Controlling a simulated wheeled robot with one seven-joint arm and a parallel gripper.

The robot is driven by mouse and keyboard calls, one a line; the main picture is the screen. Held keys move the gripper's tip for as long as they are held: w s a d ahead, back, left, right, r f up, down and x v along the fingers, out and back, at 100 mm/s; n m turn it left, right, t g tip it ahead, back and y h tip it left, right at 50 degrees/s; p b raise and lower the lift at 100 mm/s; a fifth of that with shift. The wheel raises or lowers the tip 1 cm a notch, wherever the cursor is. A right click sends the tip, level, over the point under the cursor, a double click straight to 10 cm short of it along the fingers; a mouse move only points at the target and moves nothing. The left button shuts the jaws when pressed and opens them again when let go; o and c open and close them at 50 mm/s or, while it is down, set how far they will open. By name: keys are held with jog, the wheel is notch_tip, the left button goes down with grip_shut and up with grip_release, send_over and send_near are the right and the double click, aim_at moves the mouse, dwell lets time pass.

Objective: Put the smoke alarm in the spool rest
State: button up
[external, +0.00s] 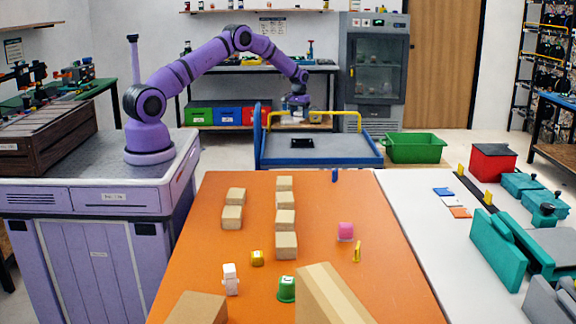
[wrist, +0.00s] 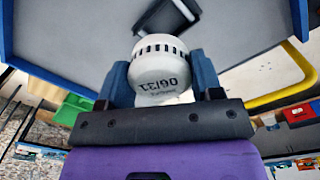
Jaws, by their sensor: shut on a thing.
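In the external view my gripper (external: 297,106) hangs at the end of the outstretched arm, over the far part of the blue-edged cart. A small black holder, seemingly the spool rest (external: 302,142), lies on the cart's grey top. It also shows at the top of the wrist view (wrist: 172,14), beyond the alarm and apart from it. Its inside is hard to make out.
The blue cart (external: 340,163) has a yellow rail (external: 340,113) at its far side. A green bin (external: 415,147) is right of it. The orange table (external: 235,272) in front holds several cardboard boxes and small items. Bare cart top surrounds the black holder.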

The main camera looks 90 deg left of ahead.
jog(key=shift+s+a, duration=0.3)
jog(key=shift+a, duration=0.25)
jog(key=shift+s+a, duration=0.3)
jog(key=shift+a, duration=0.25)
jog(key=shift+a+f, duration=0.1)
jog(key=shift+f, duration=0.15)
jog(key=shift+n, duration=0.3)
notch_tip(320, 180, down, 9)
jog(key=shift+f, duration=0.15)
jog(key=shift+f, duration=0.6)
jog(key=o, duration=0.9)
jog(key=shift+o, duration=0.2)
jog(key=shift+r, duration=0.1)
notch_tip(320, 180, up, 13)
jog(key=shift+s, duration=0.15)
